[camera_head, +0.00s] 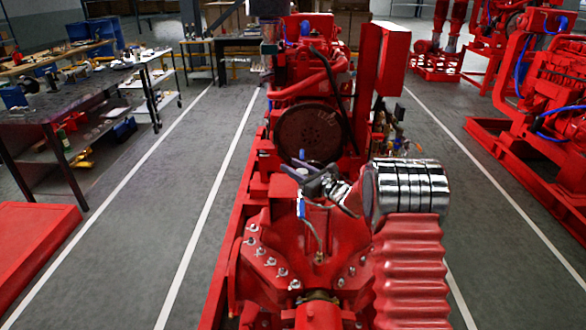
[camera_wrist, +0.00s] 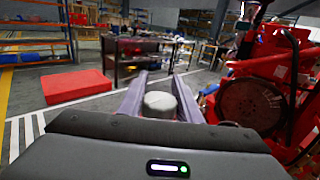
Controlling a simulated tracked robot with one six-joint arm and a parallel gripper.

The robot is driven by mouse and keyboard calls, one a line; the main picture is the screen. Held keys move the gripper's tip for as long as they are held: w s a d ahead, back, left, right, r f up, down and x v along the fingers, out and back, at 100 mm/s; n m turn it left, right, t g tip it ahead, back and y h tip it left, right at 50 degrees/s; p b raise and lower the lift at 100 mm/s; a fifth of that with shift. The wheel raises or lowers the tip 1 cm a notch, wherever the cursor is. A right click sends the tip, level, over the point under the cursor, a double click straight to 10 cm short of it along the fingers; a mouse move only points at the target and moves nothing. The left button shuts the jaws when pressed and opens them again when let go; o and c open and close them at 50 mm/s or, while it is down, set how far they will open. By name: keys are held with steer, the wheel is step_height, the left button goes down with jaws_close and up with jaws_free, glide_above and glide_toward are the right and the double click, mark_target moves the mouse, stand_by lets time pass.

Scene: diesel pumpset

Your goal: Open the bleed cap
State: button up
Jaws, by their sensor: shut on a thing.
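A pale grey round cap (camera_wrist: 160,104), which looks like the bleed cap, sits between the two fingers of my gripper (camera_wrist: 160,88) in the wrist view. The fingers lie along its left and right sides and are shut on it. In the head view my gripper (camera_head: 304,174) is above the red pump casing (camera_head: 270,235), in front of the large dark flywheel (camera_head: 308,135). The cap is hard to make out there, largely hidden by the fingers. I cannot tell whether it is still seated on its fitting.
A small blue-handled fitting (camera_head: 302,208) with a thin pipe stands on the casing just below my gripper. The red engine (camera_head: 310,70) rises close behind. Workbenches (camera_head: 75,105) stand at left, another red pumpset (camera_head: 550,95) at right. Clear grey floor lies on both sides.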

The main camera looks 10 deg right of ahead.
steer(key=shift+c, duration=0.7)
